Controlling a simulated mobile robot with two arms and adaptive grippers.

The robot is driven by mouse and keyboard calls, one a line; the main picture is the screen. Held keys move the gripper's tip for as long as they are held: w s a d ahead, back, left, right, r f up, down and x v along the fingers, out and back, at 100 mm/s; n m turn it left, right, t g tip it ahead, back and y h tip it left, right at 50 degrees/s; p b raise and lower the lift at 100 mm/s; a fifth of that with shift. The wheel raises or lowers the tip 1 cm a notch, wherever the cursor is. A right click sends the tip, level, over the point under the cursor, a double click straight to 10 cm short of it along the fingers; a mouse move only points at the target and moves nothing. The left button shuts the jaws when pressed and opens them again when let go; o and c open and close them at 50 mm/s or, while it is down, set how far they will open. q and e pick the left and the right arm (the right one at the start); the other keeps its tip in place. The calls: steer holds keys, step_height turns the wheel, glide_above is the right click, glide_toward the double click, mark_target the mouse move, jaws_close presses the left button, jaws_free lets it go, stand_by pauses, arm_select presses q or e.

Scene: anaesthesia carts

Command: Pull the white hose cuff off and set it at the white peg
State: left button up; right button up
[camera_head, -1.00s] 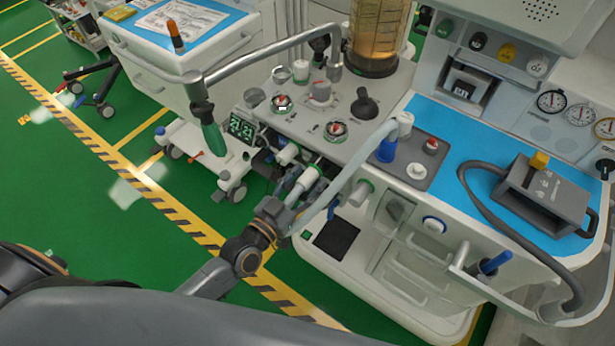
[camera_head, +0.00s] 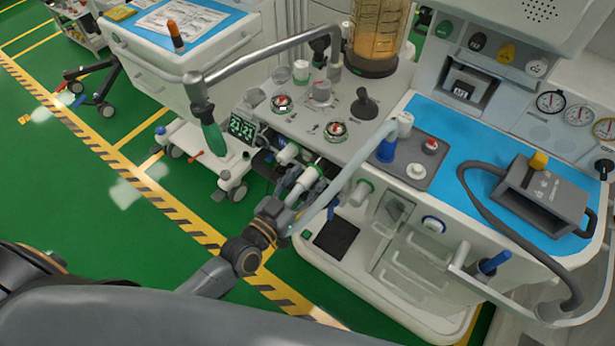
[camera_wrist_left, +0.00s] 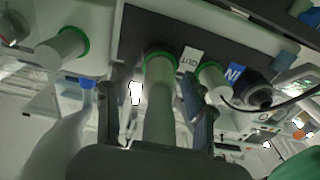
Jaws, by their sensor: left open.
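My left gripper (camera_head: 292,192) is open at the front of the anaesthesia machine, by a white cuff (camera_head: 309,175). In the left wrist view its two fingers (camera_wrist_left: 155,118) stand on either side of this pale cuff (camera_wrist_left: 160,105), which sits against a green ring beside an "OUT" label. I cannot tell whether the fingers touch it. Another white cylinder with a green ring (camera_wrist_left: 62,46) is at the left of the wrist view, and it shows in the head view (camera_head: 361,193). I cannot tell whether this is the white peg. My right gripper is out of view.
A pale hose (camera_head: 352,165) runs down from the worktop past my left gripper. A shorter ringed cylinder (camera_wrist_left: 211,80) stands close to the right finger, near a blue "IN" label (camera_wrist_left: 236,77). A green bag (camera_head: 213,138) hangs from a grey arm.

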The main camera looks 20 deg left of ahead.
mark_target(301, 186)
stand_by(0.3)
arm_select(q)
steer(key=shift+c, duration=0.2)
jaws_close()
steer(key=shift+s, duration=0.15)
steer(key=shift+s+a+p, duration=0.1)
steer(key=shift+s+p, duration=0.05)
steer(key=shift+p, duration=0.15)
steer(key=shift+p+v, duration=0.45)
steer(key=shift+v, duration=2.25)
